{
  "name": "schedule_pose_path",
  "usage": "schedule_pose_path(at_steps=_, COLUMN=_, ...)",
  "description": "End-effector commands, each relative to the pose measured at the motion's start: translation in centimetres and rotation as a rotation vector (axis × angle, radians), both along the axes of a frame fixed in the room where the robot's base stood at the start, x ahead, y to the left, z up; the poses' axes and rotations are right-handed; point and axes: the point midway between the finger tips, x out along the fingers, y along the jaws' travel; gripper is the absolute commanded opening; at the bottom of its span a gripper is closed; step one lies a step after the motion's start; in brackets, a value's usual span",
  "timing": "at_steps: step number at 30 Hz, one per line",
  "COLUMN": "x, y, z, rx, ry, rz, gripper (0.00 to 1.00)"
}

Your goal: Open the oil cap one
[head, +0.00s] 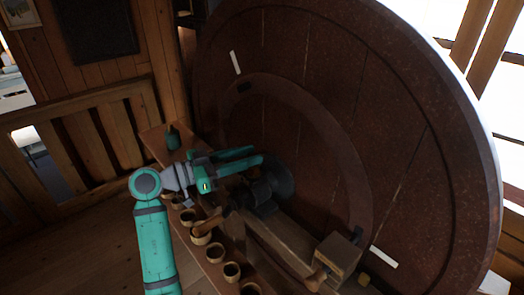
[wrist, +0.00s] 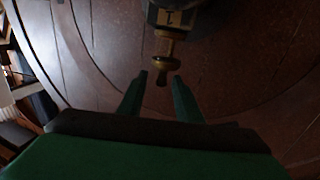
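In the wrist view a small brass fitting (wrist: 165,62), which looks like the oil cap, hangs below a dark block (wrist: 172,18) that bears a pale label with a mark like "I". My gripper (wrist: 160,76) is open, with its fingertips on either side of the fitting's narrow lower end and a gap visible on both sides. Whether the fitting is open or shut I cannot tell. In the head view my gripper (head: 258,154) reaches right, in front of the big wheel, above a dark round machine part (head: 268,188). The brass fitting cannot be made out there.
A huge brown wheel (head: 300,50) fills the back and right. A wooden bench (head: 157,143) holds a green bottle-like object (head: 172,138) and several wooden cups (head: 231,271). A wooden block (head: 338,255) sits at lower right. A wooden railing (head: 80,140) stands at left.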

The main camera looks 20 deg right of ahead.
Motion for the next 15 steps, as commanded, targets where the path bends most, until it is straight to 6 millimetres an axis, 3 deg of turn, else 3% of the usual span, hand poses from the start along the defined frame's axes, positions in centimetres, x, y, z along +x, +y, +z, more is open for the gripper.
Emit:
schedule_pose_path(at_steps=6, x=0.3, y=-3.3, z=0.0, rx=0.001, ry=0.0, rz=0.0, gripper=0.32)
schedule_pose_path(at_steps=15, x=0.5, y=-4.8, z=0.0, rx=0.0, ry=0.001, rz=0.004, gripper=0.32)
